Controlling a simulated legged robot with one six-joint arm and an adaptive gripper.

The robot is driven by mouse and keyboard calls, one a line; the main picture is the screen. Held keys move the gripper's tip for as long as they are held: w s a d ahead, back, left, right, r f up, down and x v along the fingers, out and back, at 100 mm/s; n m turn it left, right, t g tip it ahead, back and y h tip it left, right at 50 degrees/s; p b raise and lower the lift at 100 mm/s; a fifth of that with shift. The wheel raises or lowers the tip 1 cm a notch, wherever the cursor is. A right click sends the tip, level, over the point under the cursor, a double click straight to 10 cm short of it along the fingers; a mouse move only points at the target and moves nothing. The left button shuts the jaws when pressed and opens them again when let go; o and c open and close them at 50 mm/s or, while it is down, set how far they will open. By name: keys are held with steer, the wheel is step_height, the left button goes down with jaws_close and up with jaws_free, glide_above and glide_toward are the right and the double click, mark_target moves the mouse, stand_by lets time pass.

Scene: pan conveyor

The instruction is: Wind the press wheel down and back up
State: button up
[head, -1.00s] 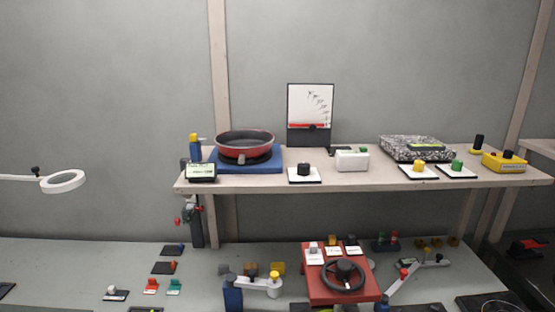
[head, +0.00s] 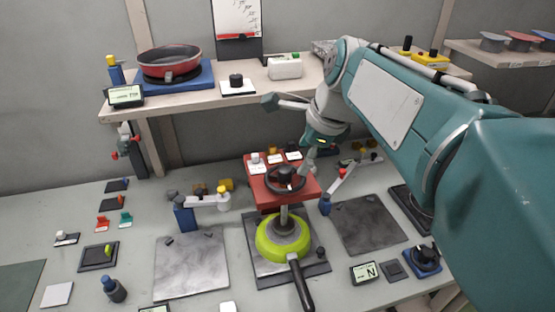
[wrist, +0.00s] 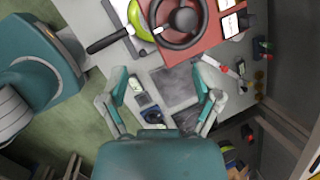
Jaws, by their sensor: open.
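The black press wheel (head: 285,179) lies flat on top of the red press (head: 258,189) at the middle of the bench. In the wrist view the wheel (wrist: 183,20) shows at the top, with its dark hub, on the red press top (wrist: 211,28). A lime-green pan (head: 283,240) with a black handle sits on a dark plate below the press. My gripper (head: 291,128) is open and empty, above and behind the wheel and apart from it. In the wrist view my gripper's fingers (wrist: 161,78) are spread wide, with the wheel beyond their tips.
A shelf (head: 195,101) crosses behind, with a red pan (head: 169,61) on a blue stand. Grey plates lie left (head: 190,266) and right (head: 368,225) of the press. A small white swing arm (head: 203,201) stands left of it. Several small switches and blocks surround the press.

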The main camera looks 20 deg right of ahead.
mark_target(286, 169)
steer(key=w+f+m, duration=0.1)
steer(key=w+f, duration=0.1)
steer(key=f, duration=0.1)
steer(key=w+a+f+m, duration=0.1)
steer(key=w+f+m, duration=0.1)
steer(key=f, duration=0.1)
steer(key=w+f+m, duration=0.2)
steer(key=f, duration=0.1)
steer(key=shift+w+a+y, duration=0.3)
steer(key=shift+a+y, duration=0.1)
steer(key=shift+c, duration=0.3)
steer(key=shift+f, duration=0.1)
jaws_close()
